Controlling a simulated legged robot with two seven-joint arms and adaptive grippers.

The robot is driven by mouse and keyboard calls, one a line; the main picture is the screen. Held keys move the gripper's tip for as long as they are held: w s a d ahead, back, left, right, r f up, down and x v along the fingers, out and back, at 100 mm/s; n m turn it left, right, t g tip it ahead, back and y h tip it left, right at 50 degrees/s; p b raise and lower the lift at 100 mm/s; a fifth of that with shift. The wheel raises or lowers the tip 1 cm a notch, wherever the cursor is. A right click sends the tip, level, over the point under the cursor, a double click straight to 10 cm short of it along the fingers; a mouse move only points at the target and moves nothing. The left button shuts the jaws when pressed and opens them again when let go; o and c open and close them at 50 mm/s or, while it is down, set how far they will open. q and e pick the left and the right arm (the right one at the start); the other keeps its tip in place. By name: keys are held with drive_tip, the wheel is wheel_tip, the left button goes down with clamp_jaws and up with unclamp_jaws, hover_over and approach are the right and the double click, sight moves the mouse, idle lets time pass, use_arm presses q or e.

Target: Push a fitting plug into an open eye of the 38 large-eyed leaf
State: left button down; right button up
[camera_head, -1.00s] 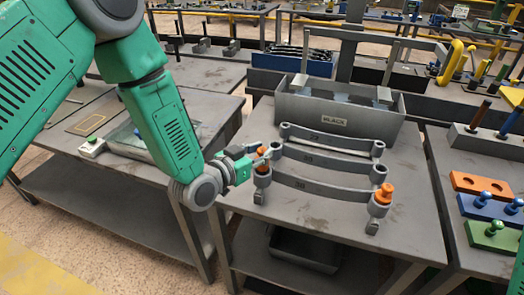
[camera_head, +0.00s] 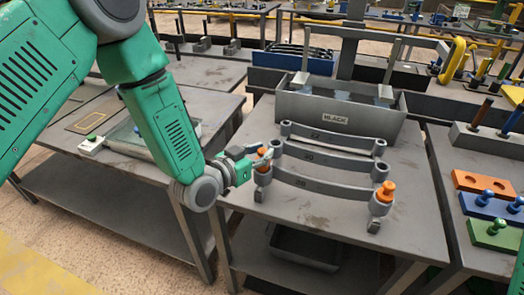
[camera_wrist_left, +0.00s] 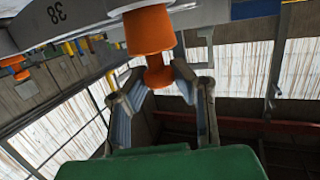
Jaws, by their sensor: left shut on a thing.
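The 38 leaf (camera_head: 325,186) is the front grey curved bar on the table, with an eye at each end. Its "38" mark also shows on the leaf in the wrist view (camera_wrist_left: 57,14). An orange plug (camera_head: 262,157) stands at its left eye (camera_head: 262,176); the same plug fills the top middle of the wrist view (camera_wrist_left: 149,33). My left gripper (camera_head: 245,168) is beside that eye, its fingers closed around the plug's knob. How deep the plug sits is unclear. Another orange plug (camera_head: 386,190) stands at the leaf's right eye (camera_head: 380,208).
Two other leaves lie behind, the middle one (camera_head: 325,161) and the back one (camera_head: 325,135). A grey bin (camera_head: 340,110) labelled BLACK stands behind them. Orange (camera_head: 480,185), blue (camera_head: 485,207) and green (camera_head: 488,235) plug blocks lie on the right table.

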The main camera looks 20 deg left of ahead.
use_arm(q)
drive_tip(key=shift+f+b, duration=0.75)
drive_tip(key=shift+f, duration=0.2)
drive_tip(key=c, duration=0.8)
unclamp_jaws()
drive_tip(key=shift+r, duration=0.15)
drive_tip(key=shift+r+p, duration=2.6)
drive_tip(key=shift+r, duration=0.85)
